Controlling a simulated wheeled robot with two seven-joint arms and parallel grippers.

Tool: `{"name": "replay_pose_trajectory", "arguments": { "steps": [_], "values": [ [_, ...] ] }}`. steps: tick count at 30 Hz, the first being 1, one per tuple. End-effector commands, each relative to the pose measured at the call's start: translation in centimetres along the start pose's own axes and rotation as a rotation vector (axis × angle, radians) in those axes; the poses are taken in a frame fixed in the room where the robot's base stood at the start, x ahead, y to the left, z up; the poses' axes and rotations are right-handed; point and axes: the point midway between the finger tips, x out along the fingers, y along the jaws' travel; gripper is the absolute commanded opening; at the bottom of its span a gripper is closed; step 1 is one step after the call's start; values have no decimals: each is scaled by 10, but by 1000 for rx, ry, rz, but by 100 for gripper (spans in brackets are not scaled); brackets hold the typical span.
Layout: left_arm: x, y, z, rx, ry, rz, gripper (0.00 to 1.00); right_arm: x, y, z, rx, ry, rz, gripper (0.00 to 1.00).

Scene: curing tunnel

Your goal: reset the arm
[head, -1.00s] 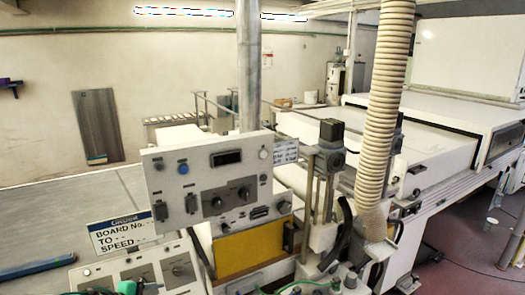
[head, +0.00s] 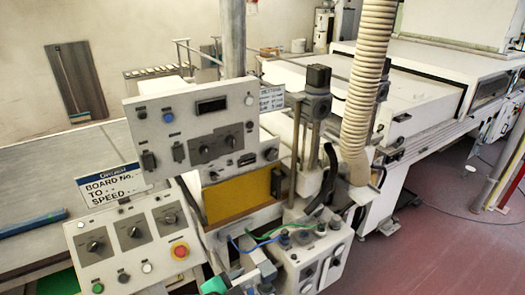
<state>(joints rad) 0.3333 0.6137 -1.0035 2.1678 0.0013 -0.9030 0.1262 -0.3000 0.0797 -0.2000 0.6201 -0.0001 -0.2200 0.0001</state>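Neither of my arms nor grippers can be made out in the head view. The machine in front has an upright white control panel (head: 196,176) with a small dark display, knobs and a blue button. A sign (head: 112,187) reading "BOARD No. TO SPEED" stands at the left.
A ribbed cream hose (head: 364,90) and a grey post (head: 232,50) rise from the machine. A white tunnel housing (head: 420,75) extends to the back right. Red floor (head: 440,240) at the right is mostly open, with a cable on it.

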Motion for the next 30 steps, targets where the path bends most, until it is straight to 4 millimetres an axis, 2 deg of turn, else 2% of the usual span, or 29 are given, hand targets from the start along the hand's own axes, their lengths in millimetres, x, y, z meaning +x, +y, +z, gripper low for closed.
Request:
{"name": "replay_pose_trajectory", "arguments": {
  "steps": [1, 5, 8, 14, 21, 30],
  "values": [
    [-6, 6, 0, -56, -19, -2, 55, 0, 0, 0, 0, 0, 0, 36],
    [-21, 11, 8, -184, -85, -19, 55, 0, 0, 0, 0, 0, 0, 36],
    [-35, 14, 22, -283, -153, -31, 55, 0, 1, 0, -1, 0, 1, 36],
    [-71, 25, 66, -488, -322, -52, 55, 0, 1, 0, 0, 0, 1, 36],
    [-127, 48, 129, -698, -553, -69, 55, 0, 1, 0, 0, 0, 1, 36],
    [-190, 79, 182, -860, -776, -77, 55, 0, 1, 0, 0, 0, 1, 36]
  ]
}}
